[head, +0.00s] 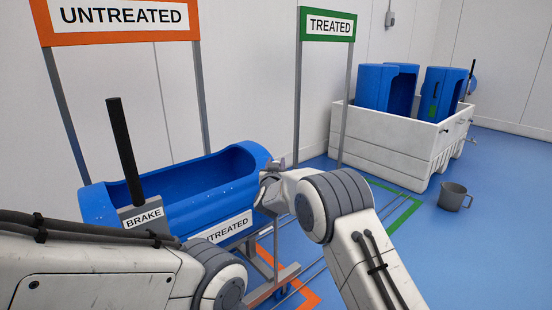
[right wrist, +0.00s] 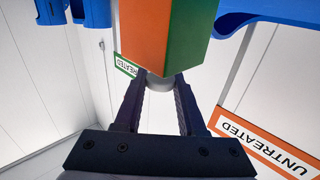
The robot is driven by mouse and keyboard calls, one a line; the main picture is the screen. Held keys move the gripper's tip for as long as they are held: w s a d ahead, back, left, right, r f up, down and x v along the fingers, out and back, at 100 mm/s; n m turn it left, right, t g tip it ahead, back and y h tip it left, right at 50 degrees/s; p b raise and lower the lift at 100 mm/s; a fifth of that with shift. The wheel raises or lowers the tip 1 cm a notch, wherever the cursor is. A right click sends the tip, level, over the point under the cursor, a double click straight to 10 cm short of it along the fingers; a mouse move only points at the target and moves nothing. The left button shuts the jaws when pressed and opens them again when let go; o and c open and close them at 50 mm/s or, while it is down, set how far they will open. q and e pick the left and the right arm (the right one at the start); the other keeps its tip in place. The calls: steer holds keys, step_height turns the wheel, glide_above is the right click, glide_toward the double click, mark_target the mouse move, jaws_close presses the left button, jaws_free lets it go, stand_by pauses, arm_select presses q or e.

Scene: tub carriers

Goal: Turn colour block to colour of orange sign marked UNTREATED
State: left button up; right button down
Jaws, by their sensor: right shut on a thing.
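The colour block shows in the right wrist view with an orange face (right wrist: 145,35) on the left and a green face (right wrist: 190,35) on the right, meeting at an edge. My right gripper (right wrist: 160,82) is shut on a pale round stem just under the block. In the head view my right gripper (head: 270,178) is at the right end of the blue tub (head: 95,205); I cannot make out the block there. The orange sign marked UNTREATED (head: 122,38) stands above the tub. My left arm crosses the lower left, its gripper out of view.
A black brake lever (head: 125,150) rises at the tub's front. A green TREATED sign (head: 328,24) stands behind my right arm. A white crate (head: 390,140) holds blue tubs at the back right. A grey mug (head: 453,197) stands on the otherwise clear blue floor there.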

stand_by(0.5)
steer(key=c, duration=0.5)
jaws_free()
steer(key=s, duration=0.3)
steer(key=s+p, duration=0.1)
steer(key=s, duration=0.3)
steer(key=s+a, duration=0.1)
steer(key=s, duration=0.2)
steer(key=shift+s+p, duration=0.2)
steer(key=shift+p, duration=0.2)
